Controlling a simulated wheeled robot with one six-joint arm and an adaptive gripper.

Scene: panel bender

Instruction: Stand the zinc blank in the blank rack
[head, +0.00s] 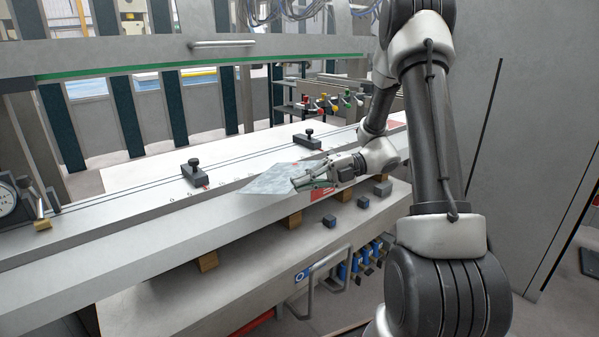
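The zinc blank (268,180) is a thin, mottled grey sheet at the machine's long pale bed, near the middle of the head view. I cannot tell whether it lies flat on the bed or is held just above it. My gripper (297,183) reaches in from the right, with its fingers overlapping the blank's right part. The fingers are too small to show whether they are closed on the sheet. I cannot clearly make out a blank rack in this view.
Two dark clamps with knobs, (195,175) and (307,141), stand on the bed (130,225). A dial gauge (8,203) is at far left. A handle (322,268) juts out below. Wooden blocks (208,262) are under the bed.

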